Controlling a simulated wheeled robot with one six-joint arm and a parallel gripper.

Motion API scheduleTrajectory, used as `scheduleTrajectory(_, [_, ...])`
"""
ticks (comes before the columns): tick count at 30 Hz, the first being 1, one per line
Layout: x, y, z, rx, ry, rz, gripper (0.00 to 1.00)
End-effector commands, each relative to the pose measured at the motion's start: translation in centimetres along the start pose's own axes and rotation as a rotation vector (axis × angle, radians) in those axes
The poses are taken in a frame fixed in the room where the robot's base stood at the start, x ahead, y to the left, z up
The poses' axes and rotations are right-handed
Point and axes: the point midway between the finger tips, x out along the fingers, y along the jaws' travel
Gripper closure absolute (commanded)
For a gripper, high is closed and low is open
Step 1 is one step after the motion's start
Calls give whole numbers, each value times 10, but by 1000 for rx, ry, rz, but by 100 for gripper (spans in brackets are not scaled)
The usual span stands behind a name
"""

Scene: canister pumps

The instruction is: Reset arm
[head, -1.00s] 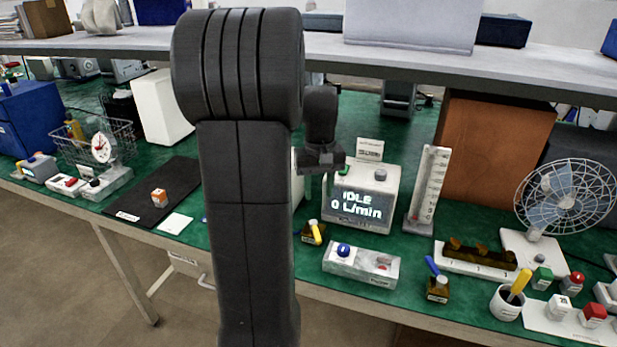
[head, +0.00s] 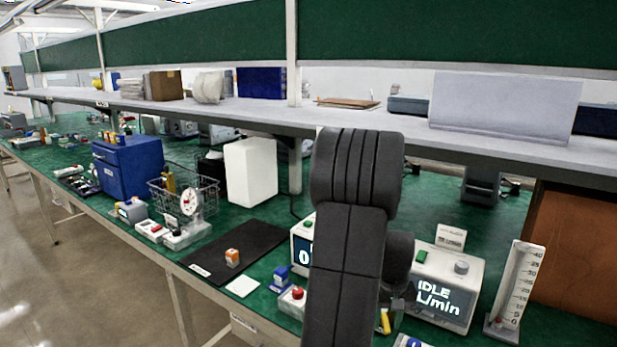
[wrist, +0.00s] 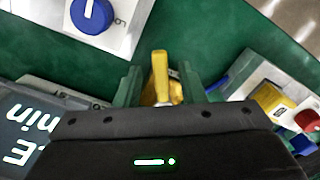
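My arm (head: 345,240) stands up in the middle of the head view and hides my gripper there. In the wrist view my gripper (wrist: 161,82) points down at the bench with its two fingers spread apart. A yellow lever (wrist: 160,70) shows between the fingers, with green bench top around it; I see no finger touching it. A yellow lever also shows low beside my arm in the head view (head: 385,321). The pump unit with an IDLE display (head: 440,285) stands right of my arm.
A second display unit (head: 301,245) is partly hidden left of my arm. A black mat (head: 240,250) with an orange-and-white block (head: 232,257), a wire basket (head: 183,190) and a graduated gauge (head: 517,290) are on the bench. A shelf (head: 270,113) runs behind and above.

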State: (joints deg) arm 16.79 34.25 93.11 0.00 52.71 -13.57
Motion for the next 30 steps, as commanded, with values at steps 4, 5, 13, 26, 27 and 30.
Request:
scheduleTrajectory(4, [-1,0,0,9,1,0,64])
scheduleTrajectory(5, [-1,0,0,9,1,0,64])
scheduleTrajectory(13, [-5,0,-1,4,2,1,64])
scheduleTrajectory(26, [-76,0,-2,-1,7,2,64])
scheduleTrajectory(27, [-84,0,-2,-1,7,2,64])
scheduleTrajectory(30, [-104,0,-2,-1,7,2,64])
